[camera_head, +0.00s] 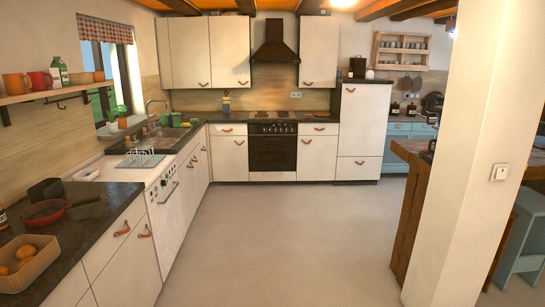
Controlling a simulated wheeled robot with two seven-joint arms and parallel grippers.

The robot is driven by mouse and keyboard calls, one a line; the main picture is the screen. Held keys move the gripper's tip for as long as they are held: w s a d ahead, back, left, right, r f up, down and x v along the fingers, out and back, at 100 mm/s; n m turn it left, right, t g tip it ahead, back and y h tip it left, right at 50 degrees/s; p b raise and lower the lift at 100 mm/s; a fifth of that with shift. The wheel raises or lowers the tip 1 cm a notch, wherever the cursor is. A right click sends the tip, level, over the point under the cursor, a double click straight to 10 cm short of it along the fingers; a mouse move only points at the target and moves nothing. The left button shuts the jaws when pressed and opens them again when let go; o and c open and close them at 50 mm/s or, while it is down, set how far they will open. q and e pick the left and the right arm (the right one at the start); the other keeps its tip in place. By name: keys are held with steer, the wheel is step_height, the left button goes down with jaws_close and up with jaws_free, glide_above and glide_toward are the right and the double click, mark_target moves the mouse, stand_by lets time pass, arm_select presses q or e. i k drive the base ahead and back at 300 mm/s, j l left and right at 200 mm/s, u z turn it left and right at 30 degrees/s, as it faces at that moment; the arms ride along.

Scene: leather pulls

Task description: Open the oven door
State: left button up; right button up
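The oven (272,147) stands in the back row of white cabinets, under the dark range hood (274,42). Its dark front door (272,158) looks shut. A light bar handle (272,136) runs across the top of the door, below a row of knobs (272,128). The cooktop is on top of it. The oven is far across the room. Neither of my grippers shows in the head view.
Open grey floor (270,235) lies between me and the oven. A dark counter (85,225) with a fruit basket (22,262) and a pan (45,211) runs along the left. A white pillar (480,150), a wooden table (410,200) and a blue stool (525,235) stand at the right.

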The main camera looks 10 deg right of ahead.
mark_target(291, 165)
steer(key=i+z, duration=0.2)
steer(key=i, duration=5.85)
steer(key=l+z, duration=0.05)
steer(key=l, duration=0.25)
